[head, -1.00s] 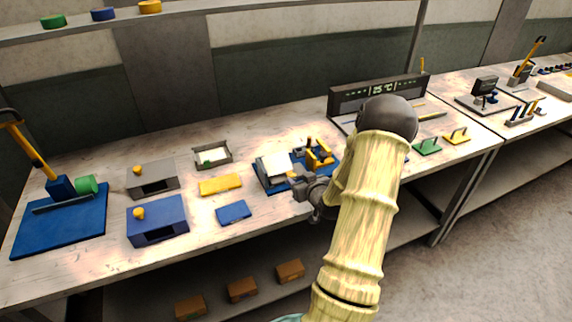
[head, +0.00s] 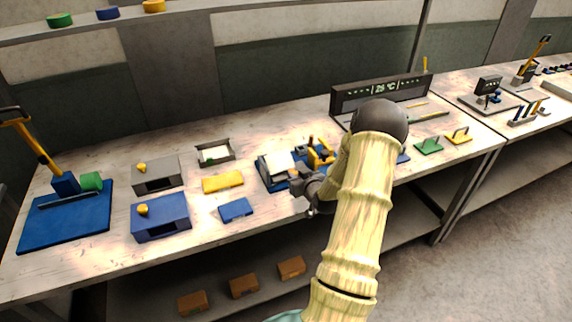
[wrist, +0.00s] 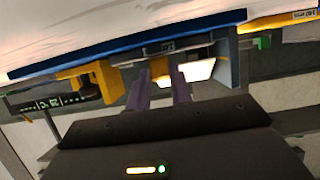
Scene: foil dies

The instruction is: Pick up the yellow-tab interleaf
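A yellow piece (wrist: 160,68) that looks like the interleaf's tab shows between my fingertips in the wrist view, with a pale sheet-like piece (wrist: 198,70) beside it. My gripper (wrist: 160,86) is open, its two dark fingers pointing at the yellow piece; I cannot tell whether they touch it. In the head view my gripper (head: 303,184) is at the front of a blue-based fixture (head: 270,181) holding a white block or sheet stack (head: 278,163). The fixture has a yellow clamp (head: 320,155) at its right. My arm hides part of the fixture, and no yellow tab is distinct there.
A grey tray (head: 214,152), yellow plate (head: 222,182) and blue plate (head: 235,210) lie left of the fixture. Grey (head: 156,174) and blue (head: 160,217) boxes stand farther left. A display panel (head: 380,94) stands behind my arm. Green (head: 428,146) and yellow (head: 458,136) handled plates lie right.

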